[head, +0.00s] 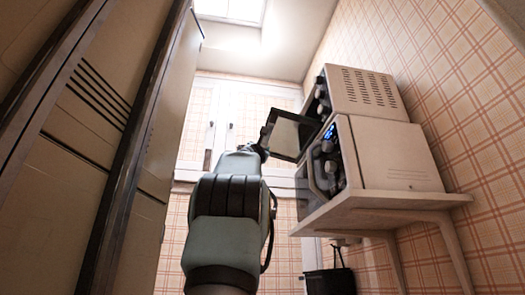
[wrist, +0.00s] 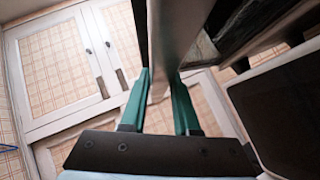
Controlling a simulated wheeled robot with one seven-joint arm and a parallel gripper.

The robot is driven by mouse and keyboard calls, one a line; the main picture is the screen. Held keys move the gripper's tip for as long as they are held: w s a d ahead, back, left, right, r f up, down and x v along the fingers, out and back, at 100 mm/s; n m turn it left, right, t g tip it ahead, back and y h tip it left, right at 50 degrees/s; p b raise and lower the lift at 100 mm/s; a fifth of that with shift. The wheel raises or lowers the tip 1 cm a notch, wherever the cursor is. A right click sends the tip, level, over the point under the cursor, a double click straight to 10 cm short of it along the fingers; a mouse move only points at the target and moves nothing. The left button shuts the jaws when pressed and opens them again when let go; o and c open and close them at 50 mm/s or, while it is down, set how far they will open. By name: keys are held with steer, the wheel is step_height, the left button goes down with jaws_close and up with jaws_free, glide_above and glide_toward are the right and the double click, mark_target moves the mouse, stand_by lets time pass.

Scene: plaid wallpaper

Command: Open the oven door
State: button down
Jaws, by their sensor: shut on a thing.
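The upper oven (head: 362,92) is a white box with side vents and knobs on its front, standing on top of another appliance. Its dark-framed glass door (head: 289,137) stands out from the front, partly open. My gripper (head: 260,148) is at the door's outer edge, its fingers small and hard to make out in the head view. In the wrist view, the green fingers of my gripper (wrist: 162,88) are shut on a pale strip at the door, seemingly its handle (wrist: 172,50). The inside of the oven is hidden in the head view.
A white appliance (head: 388,153) with a blue display and knobs sits below the oven on a wall shelf (head: 385,202). A dark bag (head: 330,281) hangs underneath. Tall cabinets (head: 75,150) close off the left side. White cupboards (head: 192,125) line the back wall.

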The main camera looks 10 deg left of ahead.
steer(key=shift+w+d+f+b, duration=0.1)
steer(key=shift+d+f+b, duration=0.05)
steer(key=shift+f+b, duration=0.35)
steer(key=shift+w+d+f+b, duration=0.15)
steer(key=shift+f+b, duration=0.2)
steer(key=shift+f, duration=0.25)
steer(key=shift+s, duration=0.1)
steer(key=c, duration=0.7)
jaws_free()
steer(key=shift+s, duration=0.1)
steer(key=shift+b+v, duration=3.6)
steer(key=shift+v, duration=1.75)
